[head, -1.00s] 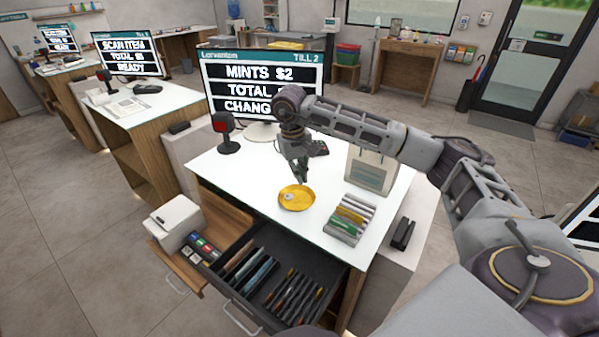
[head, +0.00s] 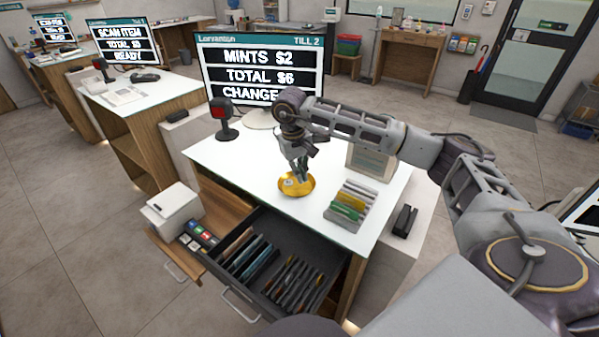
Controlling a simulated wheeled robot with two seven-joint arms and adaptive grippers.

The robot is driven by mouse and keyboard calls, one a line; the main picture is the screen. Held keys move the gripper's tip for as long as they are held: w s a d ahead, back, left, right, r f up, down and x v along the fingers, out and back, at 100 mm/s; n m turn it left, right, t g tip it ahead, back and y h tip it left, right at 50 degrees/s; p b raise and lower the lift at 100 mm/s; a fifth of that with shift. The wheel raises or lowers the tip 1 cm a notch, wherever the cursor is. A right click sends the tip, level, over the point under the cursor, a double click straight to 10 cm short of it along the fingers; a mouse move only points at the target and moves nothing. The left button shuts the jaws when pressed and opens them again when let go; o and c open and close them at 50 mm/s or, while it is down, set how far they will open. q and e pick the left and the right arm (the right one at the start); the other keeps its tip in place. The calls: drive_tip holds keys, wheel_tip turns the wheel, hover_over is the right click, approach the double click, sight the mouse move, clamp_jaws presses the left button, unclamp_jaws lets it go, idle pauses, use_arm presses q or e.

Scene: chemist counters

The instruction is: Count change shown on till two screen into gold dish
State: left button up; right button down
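The till two screen (head: 222,72) reads "MINTS $2", "TOTAL $6" and "CHANGE"; the change amount is hidden behind my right arm. The gold dish (head: 310,190) lies on the white counter below the screen, with a small pale piece (head: 289,183) in its left part. My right gripper (head: 302,179) points down over the dish, with its fingertips at or just above it. It is too small to tell whether they are apart or hold anything. The open cash drawer (head: 274,310) holds rows of notes or similar slim items in its compartments. My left gripper is out of view.
A rack with green, yellow and white packs (head: 350,204) stands right of the dish. A white printer (head: 172,208) and a small keypad (head: 199,234) sit left of the drawer. Counter left of the dish is clear.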

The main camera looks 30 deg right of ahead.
drive_tip(key=c, duration=1.6)
unclamp_jaws()
drive_tip(key=shift+o, duration=0.2)
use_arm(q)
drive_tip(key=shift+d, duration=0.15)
use_arm(e)
wheel_tip(320, 180, up, 12)
drive_tip(key=a, duration=0.1)
drive_tip(key=shift+a, duration=0.25)
drive_tip(key=shift+w, duration=0.1)
